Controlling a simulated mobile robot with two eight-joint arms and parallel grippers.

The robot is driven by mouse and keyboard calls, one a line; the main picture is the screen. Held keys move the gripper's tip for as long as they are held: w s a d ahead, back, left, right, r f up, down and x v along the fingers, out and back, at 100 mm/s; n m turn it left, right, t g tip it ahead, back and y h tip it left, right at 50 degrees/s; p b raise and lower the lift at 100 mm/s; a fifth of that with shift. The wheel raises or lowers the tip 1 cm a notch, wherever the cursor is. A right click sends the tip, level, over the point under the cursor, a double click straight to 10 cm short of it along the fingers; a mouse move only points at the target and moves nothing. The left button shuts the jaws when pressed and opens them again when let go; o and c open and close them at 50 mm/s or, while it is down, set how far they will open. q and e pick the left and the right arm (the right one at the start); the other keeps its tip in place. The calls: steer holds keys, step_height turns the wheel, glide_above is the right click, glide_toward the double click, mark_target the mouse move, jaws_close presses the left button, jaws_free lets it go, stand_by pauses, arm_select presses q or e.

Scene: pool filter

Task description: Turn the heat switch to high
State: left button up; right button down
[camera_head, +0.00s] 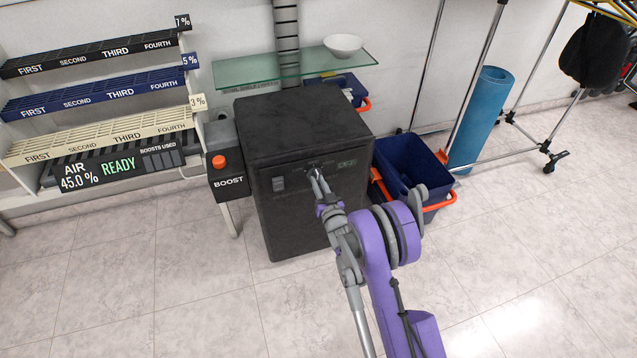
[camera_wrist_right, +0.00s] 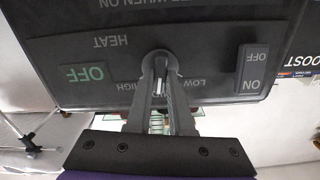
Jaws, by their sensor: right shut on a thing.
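A black heater box (camera_head: 305,130) stands against the wall in the head view. My right gripper (camera_head: 316,176) reaches its front panel. In the right wrist view, which is upside down, the gripper (camera_wrist_right: 160,80) is shut on the round heat knob (camera_wrist_right: 160,62), one finger on each side. A pale pointer line shows between the fingers. The printed LOW (camera_wrist_right: 184,83) and HIGH (camera_wrist_right: 126,87) labels lie on either side of the fingers, and a middle label is mostly hidden. A small green display (camera_wrist_right: 85,73) reads OFF. My left gripper is out of view.
An ON/OFF rocker switch (camera_wrist_right: 251,69) sits beside the knob. A BOOST box with a red button (camera_head: 218,162) stands left of the heater. A blue bin (camera_head: 400,165) with an orange handle is close on the right. Open floor (camera_head: 190,270) lies in front.

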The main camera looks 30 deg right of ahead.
steer(key=m, duration=0.5)
steer(key=shift+m+p, duration=0.3)
steer(key=shift+m, duration=2.3)
steer(key=shift+f, duration=0.1)
steer(key=c, duration=0.8)
jaws_free()
steer(key=b+v, duration=0.1)
steer(key=v, duration=1)
